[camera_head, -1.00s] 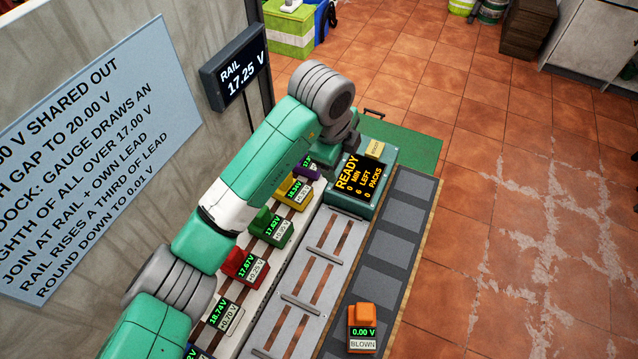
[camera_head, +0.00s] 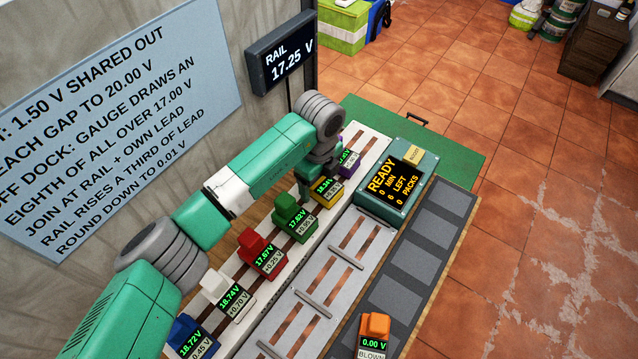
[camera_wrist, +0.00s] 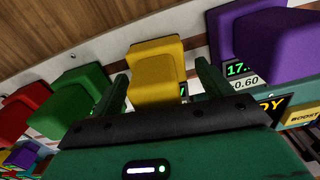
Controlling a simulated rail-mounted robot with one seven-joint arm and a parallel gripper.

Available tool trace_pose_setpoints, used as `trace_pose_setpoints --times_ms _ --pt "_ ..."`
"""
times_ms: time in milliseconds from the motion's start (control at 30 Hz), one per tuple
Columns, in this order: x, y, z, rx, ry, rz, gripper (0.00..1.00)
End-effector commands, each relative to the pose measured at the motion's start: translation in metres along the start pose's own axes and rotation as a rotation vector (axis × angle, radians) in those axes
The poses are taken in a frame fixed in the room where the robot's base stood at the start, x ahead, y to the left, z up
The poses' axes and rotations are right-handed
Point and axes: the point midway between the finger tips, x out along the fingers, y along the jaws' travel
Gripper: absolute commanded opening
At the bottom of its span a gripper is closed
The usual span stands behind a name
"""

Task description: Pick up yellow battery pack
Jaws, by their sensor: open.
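The yellow battery pack (camera_head: 321,199) stands in the dock row between the green pack (camera_head: 294,212) and the purple pack (camera_head: 346,169). In the head view my wrist and gripper (camera_head: 314,180) partly cover it. In the wrist view the yellow pack (camera_wrist: 155,62) is upright at the centre. My gripper (camera_wrist: 163,82) is open, with one finger on each side of the yellow pack. I cannot tell whether the fingers touch it. The green pack (camera_wrist: 72,102) is left of the fingers and the purple pack (camera_wrist: 275,45) is right.
Red (camera_head: 257,247), white (camera_head: 218,284) and blue (camera_head: 187,337) packs stand nearer in the same row. A console (camera_head: 393,190) reads READY. An orange pack (camera_head: 375,326) marked BLOWN sits on the dark-padded strip. The rail display (camera_head: 282,57) reads 17.25 V. The middle rack (camera_head: 325,263) is empty.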

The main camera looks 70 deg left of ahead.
Motion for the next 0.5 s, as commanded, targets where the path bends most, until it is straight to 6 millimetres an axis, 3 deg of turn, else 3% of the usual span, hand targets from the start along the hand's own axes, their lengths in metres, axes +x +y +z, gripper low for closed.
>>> trace_pose_setpoints --times_ms 267,500 --pt "0.0046 0.0001 -0.0001 0.001 0.0 0.0 0.76" --pt "0.0044 0.0001 -0.0001 0.001 0.0 0.0 0.29"
